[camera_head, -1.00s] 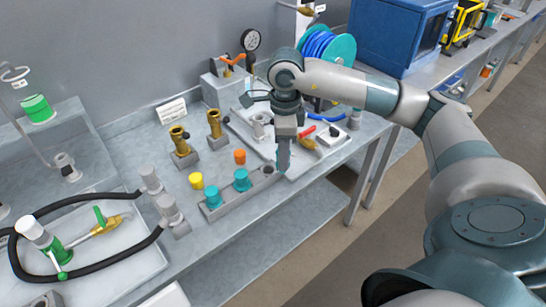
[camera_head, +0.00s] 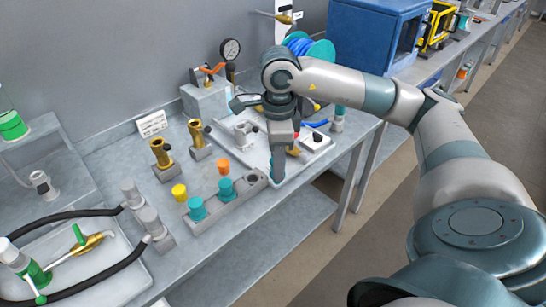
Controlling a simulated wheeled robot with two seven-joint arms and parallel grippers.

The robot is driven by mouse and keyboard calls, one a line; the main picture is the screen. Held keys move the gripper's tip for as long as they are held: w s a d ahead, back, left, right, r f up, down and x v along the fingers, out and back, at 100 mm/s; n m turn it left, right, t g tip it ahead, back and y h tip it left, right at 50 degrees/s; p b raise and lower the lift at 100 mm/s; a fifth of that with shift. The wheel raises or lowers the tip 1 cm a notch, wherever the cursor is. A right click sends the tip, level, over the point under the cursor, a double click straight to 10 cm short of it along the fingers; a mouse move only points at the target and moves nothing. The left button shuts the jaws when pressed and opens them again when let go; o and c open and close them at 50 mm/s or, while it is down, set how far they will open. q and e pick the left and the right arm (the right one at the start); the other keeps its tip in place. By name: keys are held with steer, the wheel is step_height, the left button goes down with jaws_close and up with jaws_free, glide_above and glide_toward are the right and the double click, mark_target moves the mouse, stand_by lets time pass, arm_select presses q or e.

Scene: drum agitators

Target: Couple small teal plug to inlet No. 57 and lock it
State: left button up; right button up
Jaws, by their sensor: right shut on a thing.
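My right gripper (camera_head: 278,178) points down beside the right end of a grey rack block (camera_head: 222,207). It is shut, but what it holds is hidden by the fingers and too small to make out. Two teal plugs (camera_head: 197,208) and (camera_head: 226,188) stand upright in the rack, and an open hole shows at the rack's right end. Two brass fittings (camera_head: 160,153) and (camera_head: 197,134) stand on grey bases behind the rack. No number 57 is readable, so I cannot tell which fitting is that inlet. My left gripper is not in view.
A yellow cap (camera_head: 179,193) and an orange cap (camera_head: 223,167) stand behind the rack. A white tray (camera_head: 308,158) lies behind my gripper. Grey fittings (camera_head: 150,222) and black hoses are at left. The bench's front edge runs close by the rack.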

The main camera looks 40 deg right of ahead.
steer(key=shift+a, duration=0.15)
steer(key=shift+a+f+n, duration=0.15)
steer(key=shift+a+n, duration=0.35)
steer(key=shift+n, duration=0.4)
steer(key=s+a+f+n, duration=0.1)
steer(key=a+f+n, duration=0.2)
steer(key=a+n, duration=1.1)
steer(key=n, duration=0.9)
steer(key=shift+s+a, duration=0.15)
steer(key=shift+s, duration=0.05)
steer(key=shift+f, duration=0.1)
steer(key=shift+w+a, duration=0.1)
